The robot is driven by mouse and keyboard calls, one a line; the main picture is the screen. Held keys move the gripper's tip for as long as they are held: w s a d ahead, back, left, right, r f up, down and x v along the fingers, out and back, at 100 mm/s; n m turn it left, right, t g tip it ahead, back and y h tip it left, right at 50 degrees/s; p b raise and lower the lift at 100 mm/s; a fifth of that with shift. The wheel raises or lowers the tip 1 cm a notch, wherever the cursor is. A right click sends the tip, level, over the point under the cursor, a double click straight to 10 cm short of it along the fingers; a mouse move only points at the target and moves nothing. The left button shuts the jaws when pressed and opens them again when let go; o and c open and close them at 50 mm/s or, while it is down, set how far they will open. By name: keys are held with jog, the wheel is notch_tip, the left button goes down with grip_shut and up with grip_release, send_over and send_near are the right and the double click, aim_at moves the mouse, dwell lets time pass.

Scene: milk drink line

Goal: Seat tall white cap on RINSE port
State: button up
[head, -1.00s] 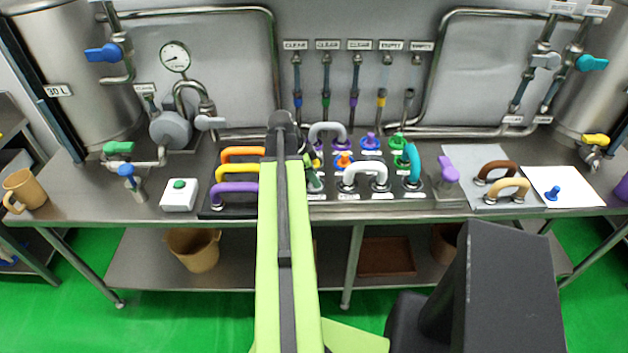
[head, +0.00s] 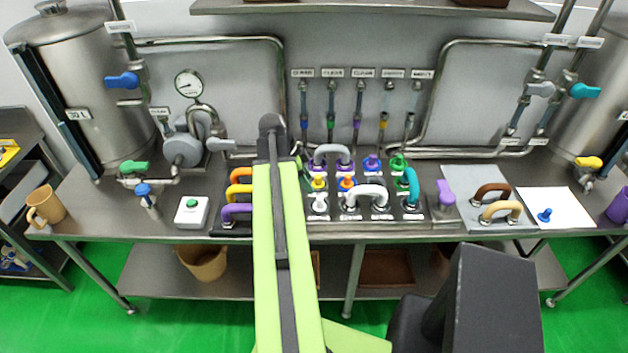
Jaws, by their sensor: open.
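A white cap (head: 319,203) stands upright in the front row of the port panel, just right of my arm. A yellow cap (head: 319,183) stands behind it. The port labels are too small to read, so I cannot tell which port is RINSE.
A white box with a green button (head: 192,211) stands left. A blue cap (head: 545,214) sits on a white sheet.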

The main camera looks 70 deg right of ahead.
jog(key=p+v, duration=0.4)
jog(key=v, duration=0.3)
jog(key=shift+p, duration=0.4)
jog(key=shift+s, duration=0.1)
jog(key=w+a+f+n+t+h+b, duration=0.1)
jog(key=w+a+f+n+b, duration=0.2)
jog(key=w+a, duration=0.85)
jog(key=w+a+f+n+t+b, duration=0.1)
jog(key=w+a+f+n+b, duration=0.3)
jog(key=w+a, duration=0.75)
jog(key=w+a+f+n+y+b, duration=0.1)
jog(key=w+a+n, duration=0.1)
jog(key=a+n, duration=0.5)
jog(key=w+a+f+n+t+y+b, duration=0.1)
jog(key=w+a+f+n, duration=0.1)
jog(key=a+n, duration=0.6)
jog(key=w+a+f+n+t+y+b, duration=0.1)
jog(key=a+n, duration=0.7)
jog(key=a, duration=0.9)
jog(key=shift+w+f+b, duration=0.35)
jog(key=shift+w+f, duration=0.4)
